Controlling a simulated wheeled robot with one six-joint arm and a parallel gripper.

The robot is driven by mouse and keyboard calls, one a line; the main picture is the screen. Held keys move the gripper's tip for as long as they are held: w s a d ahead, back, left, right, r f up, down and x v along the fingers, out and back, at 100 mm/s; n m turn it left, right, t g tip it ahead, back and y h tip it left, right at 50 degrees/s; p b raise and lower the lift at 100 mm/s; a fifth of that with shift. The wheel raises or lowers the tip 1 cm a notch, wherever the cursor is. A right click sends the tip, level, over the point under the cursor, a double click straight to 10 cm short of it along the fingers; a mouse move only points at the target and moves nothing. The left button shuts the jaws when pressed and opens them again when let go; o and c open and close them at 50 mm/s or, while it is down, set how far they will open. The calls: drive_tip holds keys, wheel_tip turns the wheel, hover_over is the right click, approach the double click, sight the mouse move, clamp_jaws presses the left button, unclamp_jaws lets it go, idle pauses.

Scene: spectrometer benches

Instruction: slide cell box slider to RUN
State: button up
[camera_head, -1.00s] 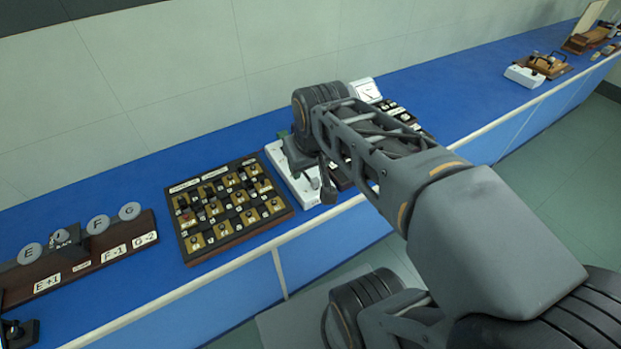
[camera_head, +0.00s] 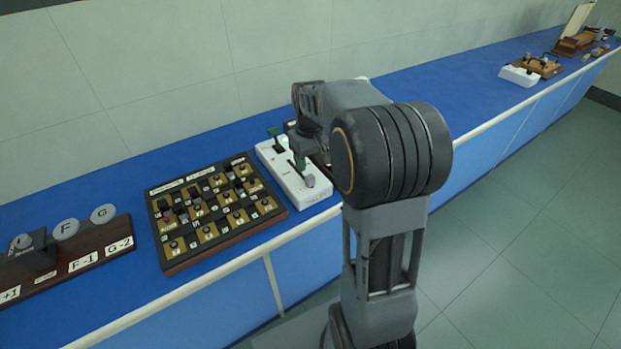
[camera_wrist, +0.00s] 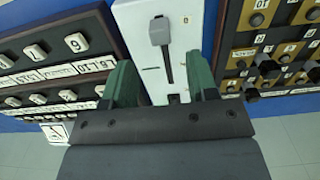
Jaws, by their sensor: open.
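The cell box is a white panel (camera_head: 317,191) on the blue bench, and it also shows in the wrist view (camera_wrist: 150,70). Its slider is a grey knob (camera_wrist: 160,31) on a dark slot, at the slot's upper end in the wrist view. In the head view a grey knob (camera_head: 310,181) shows near the panel's front end. My gripper (camera_wrist: 160,75) has green fingers, spread open and empty, one on each side of the slot over the panel. In the head view my arm partly hides the gripper. No RUN label is readable.
A dark board with brass plates and several knobs (camera_head: 215,213) stands close to the left of the white panel. A wooden rack with round discs (camera_head: 88,250) is at far left. A dark panel with number tiles (camera_wrist: 52,55) flanks the other side.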

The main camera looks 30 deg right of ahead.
sight(310, 177)
drive_tip(key=shift+f, duration=3.6)
clamp_jaws()
